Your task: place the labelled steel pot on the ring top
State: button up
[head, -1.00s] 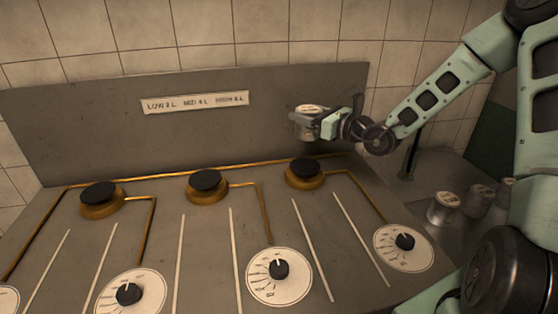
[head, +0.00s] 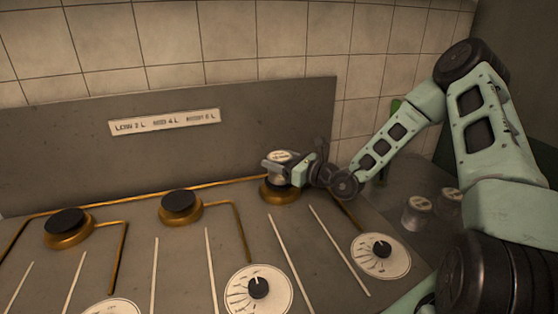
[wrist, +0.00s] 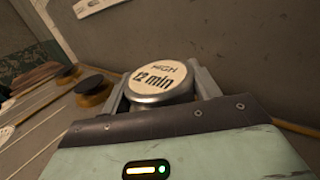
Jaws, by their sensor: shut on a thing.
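The labelled steel pot (head: 282,156) is small, with a pale lid label that reads "HIGH 12 min" in the wrist view (wrist: 159,80). My gripper (head: 285,168) is shut on it, with one finger on each side. The pot looks upright, at the right-hand brass burner (head: 280,197) in the head view. The pot and gripper hide most of that burner's dark top, so I cannot tell whether the pot touches it. Two more burners with dark ring tops, the middle one (head: 181,203) and the left one (head: 67,223), are bare.
Other labelled pots (head: 417,213) stand on the counter at the right. Dials (head: 380,252) and pale strips line the stove front.

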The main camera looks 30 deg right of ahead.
jog(key=shift+f, duration=0.15)
jog(key=o, duration=1.1)
jog(key=shift+o, duration=0.2)
